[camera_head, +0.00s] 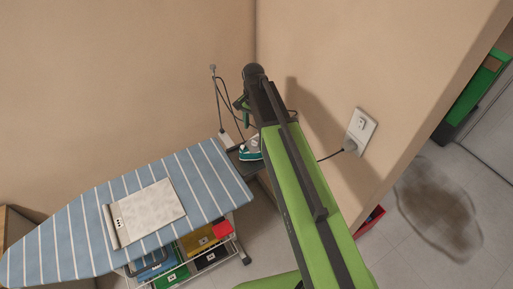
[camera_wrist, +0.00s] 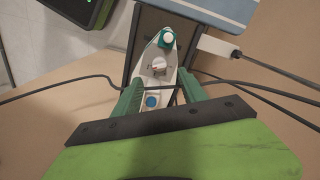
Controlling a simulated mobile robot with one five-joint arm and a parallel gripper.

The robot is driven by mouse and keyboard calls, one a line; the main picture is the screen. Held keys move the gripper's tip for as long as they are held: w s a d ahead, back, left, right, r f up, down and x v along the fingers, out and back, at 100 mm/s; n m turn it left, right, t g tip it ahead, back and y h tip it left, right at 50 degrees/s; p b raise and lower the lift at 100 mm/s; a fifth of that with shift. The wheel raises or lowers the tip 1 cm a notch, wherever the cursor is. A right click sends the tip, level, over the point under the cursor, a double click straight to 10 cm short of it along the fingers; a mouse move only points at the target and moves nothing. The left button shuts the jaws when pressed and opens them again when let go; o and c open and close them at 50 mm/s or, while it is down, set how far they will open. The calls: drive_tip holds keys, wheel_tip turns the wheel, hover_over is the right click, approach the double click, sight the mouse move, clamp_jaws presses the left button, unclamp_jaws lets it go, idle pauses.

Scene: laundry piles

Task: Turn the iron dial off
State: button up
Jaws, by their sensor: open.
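The iron (camera_head: 250,150), white and teal, stands on a dark rest at the right end of the ironing board. In the wrist view the iron (camera_wrist: 166,84) lies between and beyond my fingers. A small greyish knob (camera_wrist: 158,68) with marks beside it, seemingly the dial, sits on its white body; its setting is too small to read. A blue button (camera_wrist: 151,101) is nearer, and a teal part with a white top is farther off. My gripper (camera_wrist: 162,80) is open, its green fingers on either side of the iron's near part. In the head view my gripper (camera_head: 243,110) is above the iron, partly hidden by my arm.
A dark cord (camera_wrist: 60,92) crosses between my fingers and the iron. A wall socket (camera_head: 360,132) with a plug is at right. Coloured bins (camera_head: 198,240) sit below the board.

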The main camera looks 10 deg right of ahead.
sight(254, 141)
wheel_tip(254, 141, down, 9)
drive_tip(key=b, duration=0.7)
drive_tip(key=shift+r, duration=0.15)
drive_tip(key=shift+r, duration=0.1)
drive_tip(key=shift+c, duration=0.2)
